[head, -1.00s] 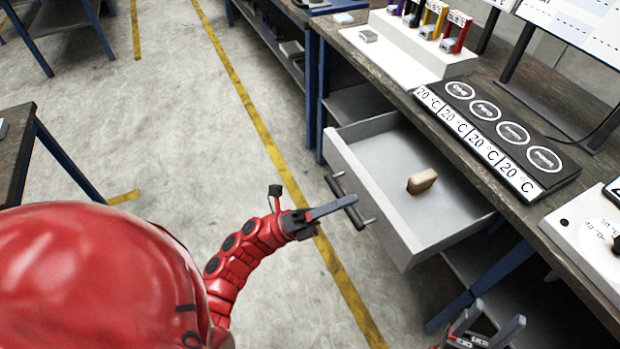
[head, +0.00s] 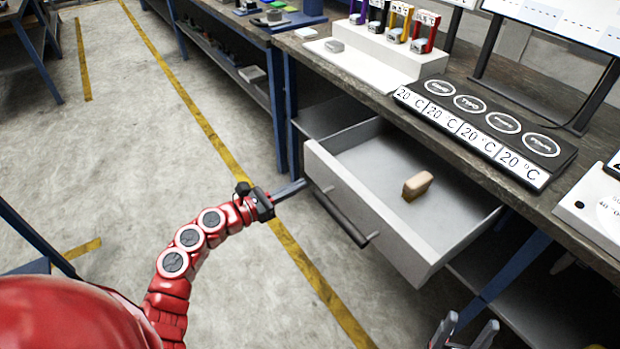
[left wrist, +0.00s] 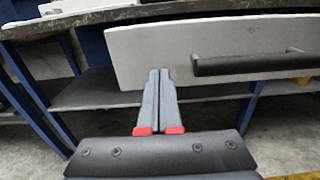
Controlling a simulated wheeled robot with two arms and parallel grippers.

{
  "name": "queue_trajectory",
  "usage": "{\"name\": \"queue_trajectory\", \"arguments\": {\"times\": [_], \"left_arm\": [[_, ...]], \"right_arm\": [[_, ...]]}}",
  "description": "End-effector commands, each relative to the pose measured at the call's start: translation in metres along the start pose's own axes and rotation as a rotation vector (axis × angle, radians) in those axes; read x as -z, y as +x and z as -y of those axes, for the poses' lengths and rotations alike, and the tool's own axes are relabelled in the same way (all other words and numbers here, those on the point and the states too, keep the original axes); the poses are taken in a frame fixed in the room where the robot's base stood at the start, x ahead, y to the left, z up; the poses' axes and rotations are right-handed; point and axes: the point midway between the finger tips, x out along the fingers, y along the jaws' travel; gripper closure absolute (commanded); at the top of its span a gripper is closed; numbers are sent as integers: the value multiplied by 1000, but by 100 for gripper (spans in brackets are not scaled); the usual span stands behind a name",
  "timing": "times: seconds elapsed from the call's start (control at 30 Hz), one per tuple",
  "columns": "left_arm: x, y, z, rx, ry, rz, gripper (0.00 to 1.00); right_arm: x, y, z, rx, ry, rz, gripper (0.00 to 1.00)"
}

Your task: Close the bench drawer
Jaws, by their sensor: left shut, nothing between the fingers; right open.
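The bench drawer (head: 421,258) is pulled out from under the workbench, with a dark bar handle (head: 341,218) on its pale front. A small tan block (head: 417,186) lies inside it. My left gripper (head: 303,183) is shut and empty, its tips at the far left end of the drawer front. In the left wrist view, the shut fingers (left wrist: 159,75) point at the lower left part of the drawer front (left wrist: 150,50), left of the handle (left wrist: 255,65). I cannot tell if they touch it. My right gripper (head: 464,335) is open at the bottom edge, below the drawer.
The workbench top (head: 370,90) carries a black panel with several round pads (head: 490,125), a white rack with coloured holders (head: 385,50) and a white device (head: 595,200). Blue bench legs stand under it. The floor left of the drawer is clear.

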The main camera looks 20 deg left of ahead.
Motion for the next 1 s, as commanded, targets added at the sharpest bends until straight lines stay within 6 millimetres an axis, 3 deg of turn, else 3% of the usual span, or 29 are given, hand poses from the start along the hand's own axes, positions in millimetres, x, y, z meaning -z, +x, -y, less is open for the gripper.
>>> {"name": "queue_trajectory", "arguments": {"times": [0.1, 0.3, 0.8, 1.0], "left_arm": [[-1, 21, 1, 1, -3, 1, 100], [0, 40, 1, 1, -2, 1, 100], [1, 44, 0, 0, -2, 0, 100], [4, 62, 1, 4, 0, 1, 100]], "right_arm": [[1, 5, 0, 0, 0, 0, 41], [1, 7, 0, 0, 0, 0, 41], [1, 5, 0, 0, 0, 0, 41], [-1, -7, 0, 0, 0, 0, 41]]}}
